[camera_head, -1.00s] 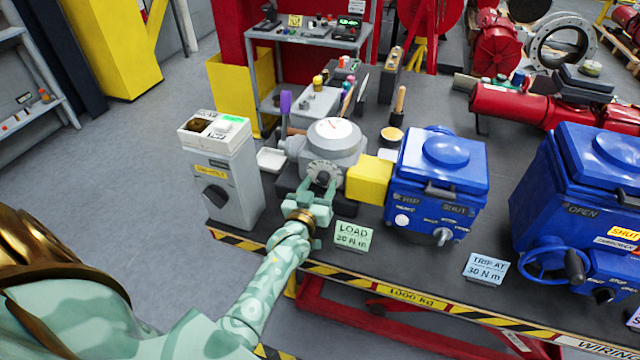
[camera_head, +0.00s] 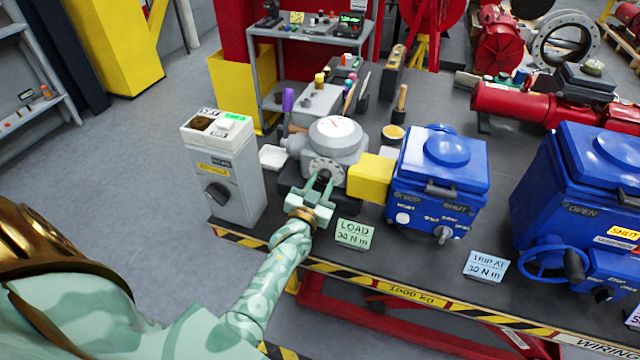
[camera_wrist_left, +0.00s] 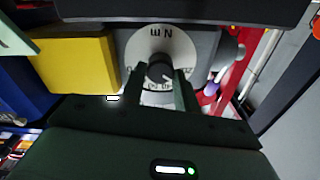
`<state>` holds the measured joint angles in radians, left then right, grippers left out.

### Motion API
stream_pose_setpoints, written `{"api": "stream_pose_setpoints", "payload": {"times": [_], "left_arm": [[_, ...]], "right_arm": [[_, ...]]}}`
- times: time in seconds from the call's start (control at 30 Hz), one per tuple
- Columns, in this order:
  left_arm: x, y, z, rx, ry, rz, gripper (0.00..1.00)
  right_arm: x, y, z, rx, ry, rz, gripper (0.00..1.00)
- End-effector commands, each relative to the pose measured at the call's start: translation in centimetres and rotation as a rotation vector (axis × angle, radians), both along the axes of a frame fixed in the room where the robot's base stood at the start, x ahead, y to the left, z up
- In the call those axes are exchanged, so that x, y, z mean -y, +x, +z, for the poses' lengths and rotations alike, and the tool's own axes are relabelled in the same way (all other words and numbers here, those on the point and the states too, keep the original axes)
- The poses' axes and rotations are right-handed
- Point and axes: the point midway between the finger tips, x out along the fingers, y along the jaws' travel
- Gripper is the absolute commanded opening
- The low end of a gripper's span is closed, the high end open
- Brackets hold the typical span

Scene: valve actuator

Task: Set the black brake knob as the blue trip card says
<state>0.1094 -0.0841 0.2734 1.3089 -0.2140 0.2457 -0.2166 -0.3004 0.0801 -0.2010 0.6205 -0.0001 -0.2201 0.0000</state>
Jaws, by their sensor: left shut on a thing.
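The grey brake unit (camera_head: 336,135) stands on the bench with a round numbered dial (camera_head: 327,168) on its front. The black brake knob (camera_wrist_left: 159,70) sits at the dial's centre in the left wrist view. My left gripper (camera_head: 321,186) is at the dial, its two fingers on either side of the knob and shut on it; in the wrist view the gripper (camera_wrist_left: 160,82) hides the dial's lower part. A blue card (camera_head: 486,268) reads "TRIP AT 30 N m". A green card (camera_head: 354,234) reads "LOAD 30 N m". My right gripper does not show.
A yellow coupling block (camera_head: 369,178) joins the brake unit to a blue actuator (camera_head: 437,180). A grey control box (camera_head: 222,170) stands at the left. A second blue actuator (camera_head: 585,190) is at the right. The bench front between the cards is clear.

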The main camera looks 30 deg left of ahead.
Motion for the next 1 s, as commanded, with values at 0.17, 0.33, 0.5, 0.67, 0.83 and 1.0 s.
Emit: {"api": "stream_pose_setpoints", "payload": {"times": [0.17, 0.33, 0.5, 0.67, 0.83, 1.0], "left_arm": [[-0.02, -0.01, -0.09, -0.026, 0.095, 0.001, 0.08], [0.01, -0.02, -0.11, -0.04, 0.155, 0.0, 0.08], [0.02, -0.02, -0.13, -0.046, 0.18, 0.0, 0.08], [0.02, -0.02, -0.14, -0.048, 0.186, 0.0, 0.08], [0.02, -0.03, -0.14, -0.048, 0.185, 0.0, 0.08], [0.02, -0.02, -0.13, -0.047, 0.184, 0.0, 0.53]], "right_arm": [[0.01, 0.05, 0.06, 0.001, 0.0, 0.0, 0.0], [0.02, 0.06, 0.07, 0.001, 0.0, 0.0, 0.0], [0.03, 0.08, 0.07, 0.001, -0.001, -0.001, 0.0], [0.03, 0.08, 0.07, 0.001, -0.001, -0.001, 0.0], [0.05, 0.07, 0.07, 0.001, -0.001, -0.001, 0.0], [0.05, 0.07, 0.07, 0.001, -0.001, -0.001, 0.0]]}}
